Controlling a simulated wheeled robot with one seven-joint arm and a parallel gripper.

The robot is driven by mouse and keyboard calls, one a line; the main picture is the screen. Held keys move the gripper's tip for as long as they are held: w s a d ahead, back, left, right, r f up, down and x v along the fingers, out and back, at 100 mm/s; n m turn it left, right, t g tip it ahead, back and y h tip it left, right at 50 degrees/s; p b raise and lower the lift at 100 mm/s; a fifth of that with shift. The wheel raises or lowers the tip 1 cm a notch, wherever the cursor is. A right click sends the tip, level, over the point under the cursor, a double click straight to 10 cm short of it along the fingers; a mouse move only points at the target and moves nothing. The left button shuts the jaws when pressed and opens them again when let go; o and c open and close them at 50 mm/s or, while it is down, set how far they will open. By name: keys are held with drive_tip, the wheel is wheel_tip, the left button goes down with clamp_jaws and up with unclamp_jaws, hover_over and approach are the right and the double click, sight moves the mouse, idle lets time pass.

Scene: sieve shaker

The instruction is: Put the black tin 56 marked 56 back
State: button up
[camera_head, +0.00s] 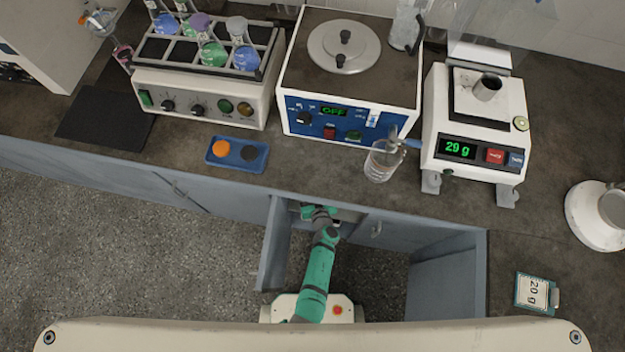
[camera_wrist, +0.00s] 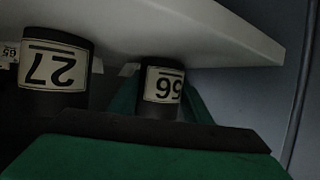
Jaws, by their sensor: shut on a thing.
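The black tin 56 (camera_wrist: 162,108) is in the wrist view, its pale label upside down in the picture. My gripper (camera_wrist: 160,97) is shut on it, with green fingers on both sides of it. The tin's end is at or very close to a white shelf board (camera_wrist: 200,35); I cannot tell whether they touch. In the head view my gripper (camera_head: 319,212) reaches into an open cabinet (camera_head: 365,270) under the bench, and the tin cannot be made out there.
A black tin marked 27 (camera_wrist: 55,80) stands beside tin 56, with another label at the far left edge. A grey cabinet wall (camera_wrist: 298,75) is at the right. Open cabinet doors (camera_head: 273,245) (camera_head: 445,280) flank my arm. The benchtop above holds a glass beaker (camera_head: 381,165).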

drive_tip(key=shift+f, duration=0.25)
drive_tip(key=o, duration=1.1)
drive_tip(key=shift+r, duration=0.15)
drive_tip(key=v, duration=1)
drive_tip(key=shift+s, duration=0.3)
drive_tip(key=shift+s+r, duration=0.55)
drive_tip(key=shift+s, duration=0.25)
drive_tip(key=s+r+h, duration=0.1)
drive_tip(key=s+r, duration=0.5)
drive_tip(key=r, duration=0.6)
drive_tip(key=s+a+r+m+t, duration=0.1)
drive_tip(key=s+r, duration=0.6)
drive_tip(key=r, duration=0.5)
drive_tip(key=s+a+r+m+t+h, duration=0.1)
drive_tip(key=s+r, duration=0.5)
drive_tip(key=r, duration=0.6)
drive_tip(key=shift+s+h, duration=0.3)
drive_tip(key=shift+s, duration=0.05)
